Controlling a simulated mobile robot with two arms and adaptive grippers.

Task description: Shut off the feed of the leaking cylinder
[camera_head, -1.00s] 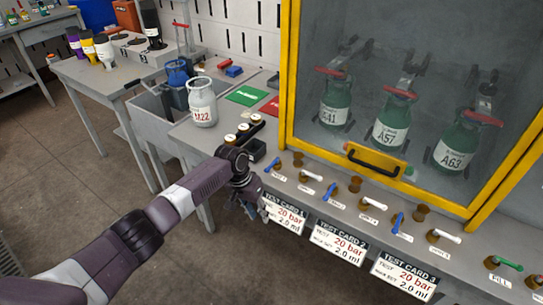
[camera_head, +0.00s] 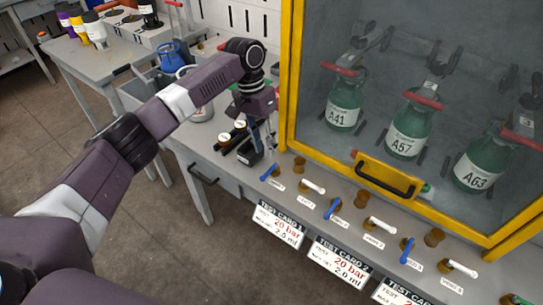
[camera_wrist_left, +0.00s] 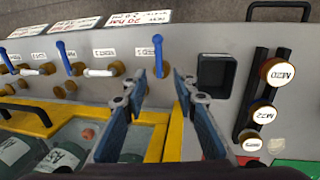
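Green cylinders A41 (camera_head: 345,108), A57 (camera_head: 408,132) and A63 (camera_head: 481,166) stand behind the glass of the yellow-framed cabinet. I cannot tell which one leaks. On the bench in front, blue-handled valves (camera_head: 270,172), (camera_head: 333,208) and (camera_head: 407,250) alternate with white-handled valves (camera_head: 313,187), (camera_head: 380,225) and (camera_head: 459,268). My left gripper (camera_head: 269,147) is above the bench beside the leftmost blue handle. In the left wrist view the gripper (camera_wrist_left: 160,88) is open and empty, with that blue handle (camera_wrist_left: 158,56) beyond its fingertips. My right gripper is out of view.
Test cards (camera_head: 278,225) hang on the bench's front edge. A black rack with labelled caps (camera_wrist_left: 262,115) and a dark square holder (camera_wrist_left: 215,75) stand beside the gripper. The cabinet's yellow frame and black handle (camera_head: 385,181) are close behind the valves.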

